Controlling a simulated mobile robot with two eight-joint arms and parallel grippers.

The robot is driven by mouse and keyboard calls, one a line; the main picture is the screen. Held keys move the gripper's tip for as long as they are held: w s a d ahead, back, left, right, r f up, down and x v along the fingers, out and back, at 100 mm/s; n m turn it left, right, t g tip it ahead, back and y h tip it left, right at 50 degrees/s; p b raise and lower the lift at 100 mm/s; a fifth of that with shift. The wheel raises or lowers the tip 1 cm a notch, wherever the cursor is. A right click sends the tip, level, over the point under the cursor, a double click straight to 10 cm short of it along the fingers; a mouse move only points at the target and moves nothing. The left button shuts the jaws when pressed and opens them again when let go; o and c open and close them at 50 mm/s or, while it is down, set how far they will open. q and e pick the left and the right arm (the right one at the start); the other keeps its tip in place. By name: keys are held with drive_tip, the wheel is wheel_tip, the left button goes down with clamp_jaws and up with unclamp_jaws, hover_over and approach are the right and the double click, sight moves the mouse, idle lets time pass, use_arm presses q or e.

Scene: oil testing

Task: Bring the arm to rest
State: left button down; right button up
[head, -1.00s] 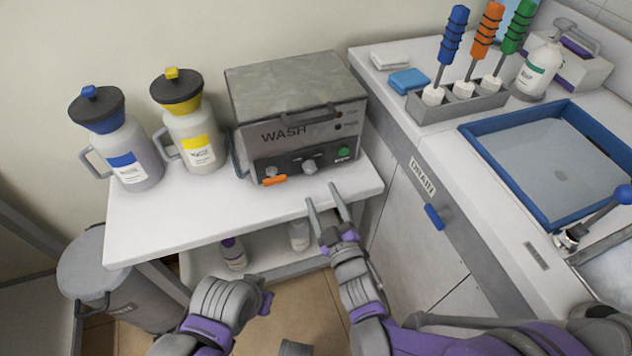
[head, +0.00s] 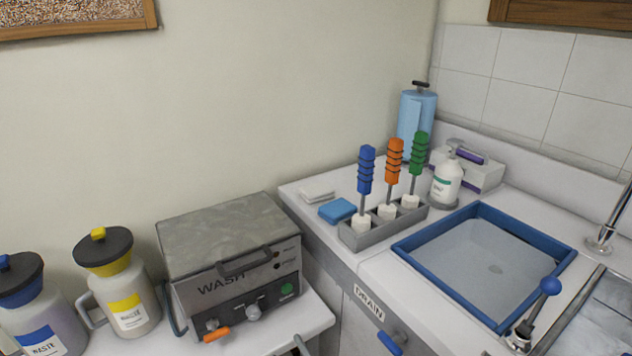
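My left arm and gripper are out of the head view. Of my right gripper, only a thin grey sliver, which looks like a fingertip (head: 301,346), shows at the bottom edge, by the front right of the wash machine's table. Its other finger and any grip are hidden below the frame. The grey wash machine (head: 232,285) stands on the white table (head: 309,322), with an orange lever and a green button on its front.
Yellow (head: 126,308) and blue (head: 42,340) waste jugs stand left of the machine. On the right counter are a rack (head: 385,232) of blue, orange and green-handled tools, a soap bottle (head: 446,185), a blue cloth (head: 337,211) and a blue-rimmed basin (head: 480,210).

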drive_tip(key=s+d+f+m+g+h, duration=0.15)
drive_tip(key=d+m+h, duration=0.25)
drive_tip(key=d, duration=0.4)
drive_tip(key=s+d+f+m+g+h, duration=0.1)
drive_tip(key=d+m+g+h, duration=0.15)
drive_tip(key=d, duration=0.55)
drive_tip(key=s+d+f+m+g+h, duration=0.1)
drive_tip(key=s+d+f+m+g, duration=0.2)
drive_tip(key=s, duration=0.5)
drive_tip(key=s+d+f+m+g+h, duration=0.1)
drive_tip(key=s+d+m+g+h, duration=0.25)
drive_tip(key=s, duration=0.55)
use_arm(q)
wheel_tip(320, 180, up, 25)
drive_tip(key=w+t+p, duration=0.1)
drive_tip(key=p, duration=2.1)
use_arm(e)
wheel_tip(320, 180, up, 25)
drive_tip(key=d+y, duration=0.1)
drive_tip(key=y, duration=0.1)
drive_tip(key=shift+w+d+r, duration=0.15)
drive_tip(key=shift+w+d, duration=0.05)
drive_tip(key=shift+d, duration=0.2)
drive_tip(key=shift+s, duration=0.1)
